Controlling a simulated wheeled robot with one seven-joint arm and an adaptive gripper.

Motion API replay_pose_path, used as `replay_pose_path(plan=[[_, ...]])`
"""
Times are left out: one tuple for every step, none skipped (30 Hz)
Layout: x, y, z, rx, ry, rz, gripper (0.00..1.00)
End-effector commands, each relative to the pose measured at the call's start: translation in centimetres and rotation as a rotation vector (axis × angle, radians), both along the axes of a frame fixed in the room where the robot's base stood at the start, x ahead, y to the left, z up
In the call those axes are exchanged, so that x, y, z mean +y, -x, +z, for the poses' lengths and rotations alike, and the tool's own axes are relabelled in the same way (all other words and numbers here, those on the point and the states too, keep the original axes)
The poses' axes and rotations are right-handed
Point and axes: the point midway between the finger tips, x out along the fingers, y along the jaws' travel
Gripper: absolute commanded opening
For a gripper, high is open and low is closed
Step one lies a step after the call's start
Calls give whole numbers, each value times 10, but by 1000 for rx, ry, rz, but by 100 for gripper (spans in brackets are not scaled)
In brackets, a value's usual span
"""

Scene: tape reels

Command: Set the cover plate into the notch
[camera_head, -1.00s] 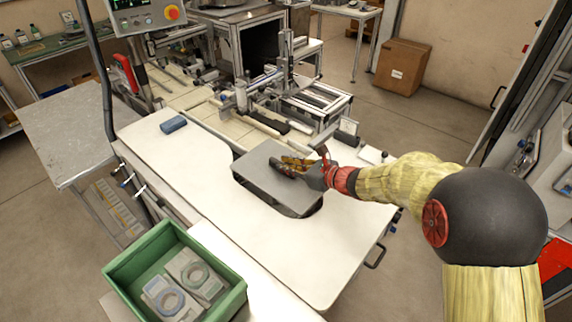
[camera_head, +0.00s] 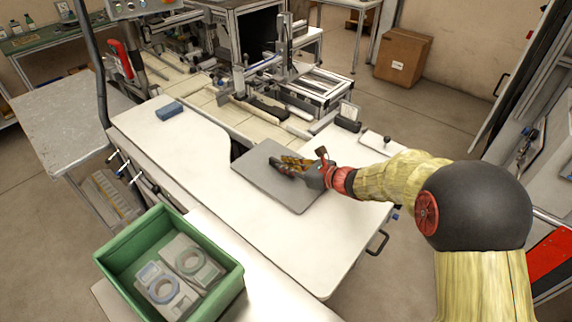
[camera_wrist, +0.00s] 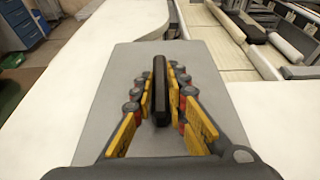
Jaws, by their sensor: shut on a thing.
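The cover plate (camera_head: 260,167) is a flat grey plate with a dark bar handle (camera_wrist: 160,92). My gripper (camera_head: 284,166) is shut on the handle, with its yellow fingers on both sides of it in the wrist view. The plate lies level, over or in the notch (camera_head: 237,149) at the far edge of the white table. Only a small dark part of the notch shows, by the plate's far left corner. The plate covers the rest. I cannot tell whether it is fully seated.
A blue block (camera_head: 169,111) lies on the white tabletop (camera_head: 190,150) at the left. A green crate (camera_head: 215,255) with grey ringed parts stands at the front. Machine rails (camera_head: 255,110) run behind the notch.

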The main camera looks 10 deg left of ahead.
Motion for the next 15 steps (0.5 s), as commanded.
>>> replay_pose_path(plan=[[0, -1, -1, -3, -2, 1, 0], [0, -1, -1, -3, -2, 1, 0], [0, -1, -1, -3, -1, 0, 0], [0, -1, -2, -3, -1, 0, 0], [0, -1, -1, -3, -1, 0, 0], [0, -1, -1, -3, -1, 0, 0], [0, -1, -1, -3, -1, 0, 0], [0, -1, -1, -3, -1, 0, 0], [0, -1, -1, -3, -1, 0, 0], [0, -1, -1, -3, -1, 0, 0], [0, -1, -1, -3, -1, 0, 0], [0, -1, -1, -3, -1, 0, 17], [0, -1, -1, -3, -1, 0, 19], [0, -1, -1, -3, -2, -1, 20], [0, -1, -1, -2, -1, -1, 23]])
